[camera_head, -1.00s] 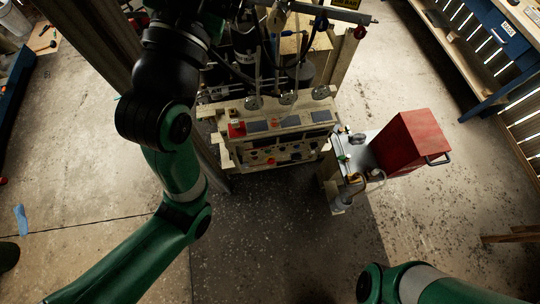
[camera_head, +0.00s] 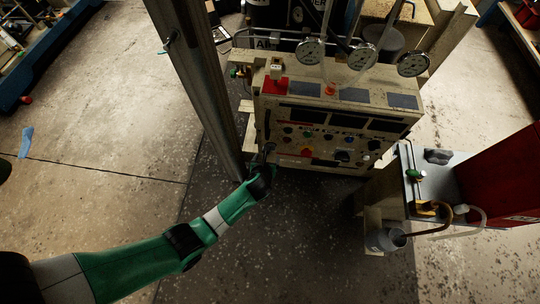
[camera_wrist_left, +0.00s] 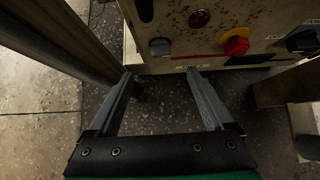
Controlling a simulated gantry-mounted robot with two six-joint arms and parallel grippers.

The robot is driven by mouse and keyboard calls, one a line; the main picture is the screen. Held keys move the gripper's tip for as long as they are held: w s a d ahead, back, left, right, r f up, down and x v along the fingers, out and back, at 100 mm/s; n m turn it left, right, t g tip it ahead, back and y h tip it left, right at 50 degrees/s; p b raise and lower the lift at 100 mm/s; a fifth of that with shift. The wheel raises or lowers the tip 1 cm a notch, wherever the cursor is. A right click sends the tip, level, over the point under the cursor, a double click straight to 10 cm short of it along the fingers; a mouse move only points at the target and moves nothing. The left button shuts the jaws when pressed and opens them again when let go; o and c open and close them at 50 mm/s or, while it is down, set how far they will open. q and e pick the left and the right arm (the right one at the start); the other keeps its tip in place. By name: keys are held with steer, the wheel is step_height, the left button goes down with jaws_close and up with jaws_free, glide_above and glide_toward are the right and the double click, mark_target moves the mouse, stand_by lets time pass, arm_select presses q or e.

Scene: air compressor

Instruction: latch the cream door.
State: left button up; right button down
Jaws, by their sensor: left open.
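The cream control panel (camera_head: 330,135) of the compressor stands at the top centre of the head view, with gauges above it and several knobs and buttons on its front. I cannot tell which part is the cream door or its latch. My left gripper (camera_head: 267,152) is at the panel's lower left corner, partly hidden by its own wrist. In the left wrist view, my left gripper (camera_wrist_left: 160,76) is open and empty, its fingers spread just below the panel's bottom edge. A grey knob (camera_wrist_left: 160,47) and a red and yellow knob (camera_wrist_left: 235,43) are ahead of it. My right gripper is not in view.
A metal post (camera_head: 200,85) stands close to the left of the panel and my left gripper. At the right are a bench with fittings (camera_head: 425,185) and a red cabinet (camera_head: 505,175).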

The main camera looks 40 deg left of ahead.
arm_select(q)
steer(key=b+x, duration=1)
steer(key=x, duration=0.1)
steer(key=shift+w+b, duration=0.3)
steer(key=shift+a+f, duration=0.1)
steer(key=shift+a, duration=0.05)
jaws_close()
